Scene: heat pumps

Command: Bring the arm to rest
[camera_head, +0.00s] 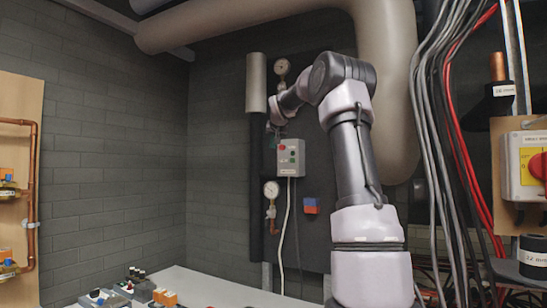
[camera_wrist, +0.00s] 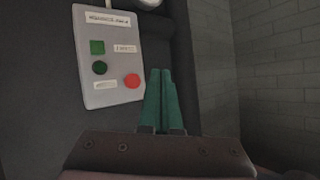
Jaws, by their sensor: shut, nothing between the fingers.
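My arm reaches up and bends toward the dark panel at the back in the head view. My gripper (camera_wrist: 164,76) shows in the wrist view with its two green fingers together and nothing between them. In the head view the gripper (camera_head: 273,128) is small and partly hidden near the top left of a grey control box (camera_head: 291,157). The wrist view shows the same box (camera_wrist: 120,27) left of the fingertips, with a green square, a dark green round button and a red round button (camera_wrist: 132,81). I cannot tell whether the fingers touch it.
Pressure gauges (camera_head: 271,190) sit above and below the box. A thick beige pipe (camera_head: 398,100) runs behind my arm. Cables (camera_head: 440,150) hang at right, beside a yellow-and-red switch box (camera_head: 530,168). A pale worktop (camera_head: 205,288) holds small parts below. Open space lies before the brick wall (camera_head: 110,130).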

